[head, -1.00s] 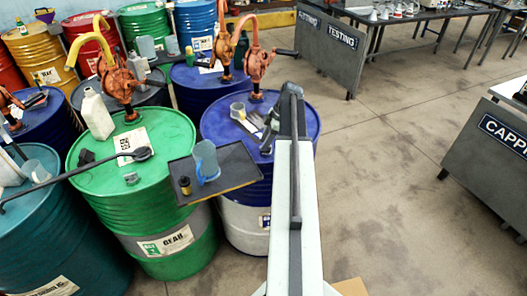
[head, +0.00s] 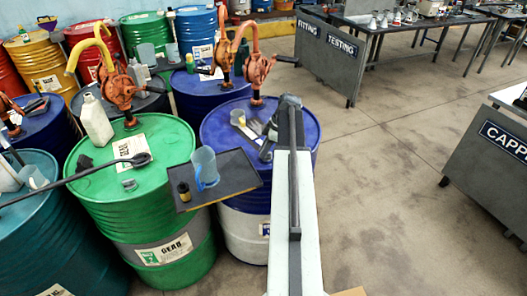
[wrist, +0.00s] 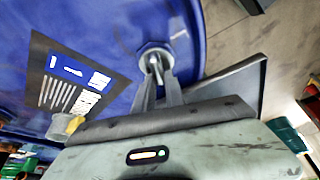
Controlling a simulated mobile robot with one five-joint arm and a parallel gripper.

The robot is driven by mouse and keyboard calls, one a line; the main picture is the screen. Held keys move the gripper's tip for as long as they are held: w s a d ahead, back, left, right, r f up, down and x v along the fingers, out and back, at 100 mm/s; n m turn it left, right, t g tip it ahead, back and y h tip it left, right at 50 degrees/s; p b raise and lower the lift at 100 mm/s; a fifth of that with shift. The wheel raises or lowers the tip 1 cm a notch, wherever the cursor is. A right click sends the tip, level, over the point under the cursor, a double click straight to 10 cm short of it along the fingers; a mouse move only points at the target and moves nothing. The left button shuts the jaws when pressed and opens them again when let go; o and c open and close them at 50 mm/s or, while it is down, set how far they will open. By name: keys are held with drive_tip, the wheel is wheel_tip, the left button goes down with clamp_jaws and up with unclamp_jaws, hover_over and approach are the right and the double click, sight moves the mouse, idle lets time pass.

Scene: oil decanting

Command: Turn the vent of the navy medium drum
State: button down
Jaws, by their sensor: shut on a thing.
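The navy drum (head: 215,130), with a white lower band, stands in the middle of the head view. Its blue top (wrist: 100,30) fills the upper left of the wrist view, with a label sheet (wrist: 75,85) on it. The vent (wrist: 153,52) is a pale round fitting on that top. My gripper (wrist: 157,75) is over the vent, its two fingers close together and shut on it. In the head view my gripper (head: 267,146) is at the right part of the drum top, partly hidden by my arm, and the vent cannot be made out.
A dark tray (head: 240,158) with a blue jug (head: 205,168) and small bottle sits beside the drum. A red pump (head: 258,70) rises from its back. A green drum (head: 75,185) stands left. A small cup (head: 238,117) is on the drum top.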

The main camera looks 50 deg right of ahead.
drive_tip(key=m+h, duration=0.1)
drive_tip(key=m, duration=0.1)
drive_tip(key=m+t, duration=0.1)
drive_tip(key=m, duration=0.2)
drive_tip(key=shift+d+h, duration=0.1)
drive_tip(key=shift+h, duration=0.3)
drive_tip(key=m+h, duration=0.1)
drive_tip(key=m, duration=0.3)
drive_tip(key=shift+w+d+h, duration=0.15)
drive_tip(key=shift+h, duration=0.25)
drive_tip(key=m, duration=0.2)
drive_tip(key=m+h, duration=0.1)
drive_tip(key=m, duration=0.1)
drive_tip(key=shift+d+m+h, duration=0.2)
drive_tip(key=shift+m+h, duration=0.1)
drive_tip(key=shift+m, duration=0.1)
drive_tip(key=shift+d+m+g+h, duration=0.15)
drive_tip(key=shift+m+h, duration=0.15)
drive_tip(key=shift+m, duration=0.55)
drive_tip(key=shift+m+g+h, duration=0.15)
drive_tip(key=shift+m+h, duration=0.15)
drive_tip(key=shift+m, duration=0.55)
drive_tip(key=c, duration=1.4)
unclamp_jaws()
